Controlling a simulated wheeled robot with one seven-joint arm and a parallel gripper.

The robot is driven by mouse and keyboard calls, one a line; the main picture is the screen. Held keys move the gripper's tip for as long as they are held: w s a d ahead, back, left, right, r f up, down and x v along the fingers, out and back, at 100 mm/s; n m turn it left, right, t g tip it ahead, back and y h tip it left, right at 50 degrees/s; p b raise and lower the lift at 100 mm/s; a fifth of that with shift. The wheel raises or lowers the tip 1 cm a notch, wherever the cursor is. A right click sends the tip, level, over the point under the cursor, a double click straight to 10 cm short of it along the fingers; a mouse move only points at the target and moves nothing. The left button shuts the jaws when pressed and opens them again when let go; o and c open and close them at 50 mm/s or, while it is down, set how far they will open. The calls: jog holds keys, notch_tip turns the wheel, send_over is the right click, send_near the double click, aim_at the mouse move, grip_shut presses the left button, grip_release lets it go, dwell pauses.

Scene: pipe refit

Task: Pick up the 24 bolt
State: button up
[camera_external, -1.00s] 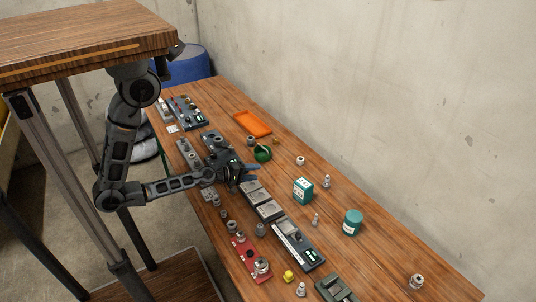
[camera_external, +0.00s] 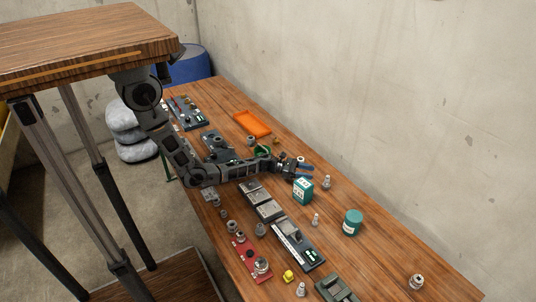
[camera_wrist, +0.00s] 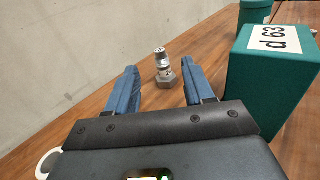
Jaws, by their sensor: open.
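A metal bolt (camera_wrist: 163,68) with a hex base stands upright on the wooden table in the wrist view, beyond and between the two blue fingertips. It also shows in the external view (camera_external: 326,182), a little to the right of the fingers. Any number on it is too small to read. My gripper (camera_external: 309,171) is open and empty, low over the table and pointing right toward this bolt. In the wrist view my gripper (camera_wrist: 160,88) has its fingers spread apart, with the bolt not touched.
A green box (camera_external: 303,190) marked "d 63" stands close to the gripper's right in the wrist view. A green cylinder (camera_external: 352,222) stands further along. Another bolt (camera_external: 315,220) stands nearby. An orange tray (camera_external: 252,123) lies at the back. The wall rises behind the bolt.

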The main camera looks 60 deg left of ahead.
aim_at(323, 184)
jog(key=shift+w+d+f+n, duration=0.1)
jog(key=shift+w+f+n, duration=0.15)
jog(key=shift+f, duration=0.2)
jog(key=shift+w+d+f, duration=0.1)
jog(key=shift+w+d, duration=0.05)
jog(key=shift+d, duration=0.05)
jog(key=b+x, duration=0.1)
jog(key=x, duration=0.1)
jog(key=b+x, duration=0.1)
jog(key=x, duration=0.1)
jog(key=b+x, duration=0.1)
jog(key=x, duration=0.1)
jog(key=shift+w+d+f, duration=0.1)
jog(key=shift+d+f, duration=0.05)
jog(key=shift+f, duration=0.15)
jog(key=shift+w+d+r+b, duration=0.1)
jog(key=shift+w+d+b, duration=0.2)
jog(key=shift+w, duration=0.05)
grip_shut()
jog(key=shift+r, duration=0.1)
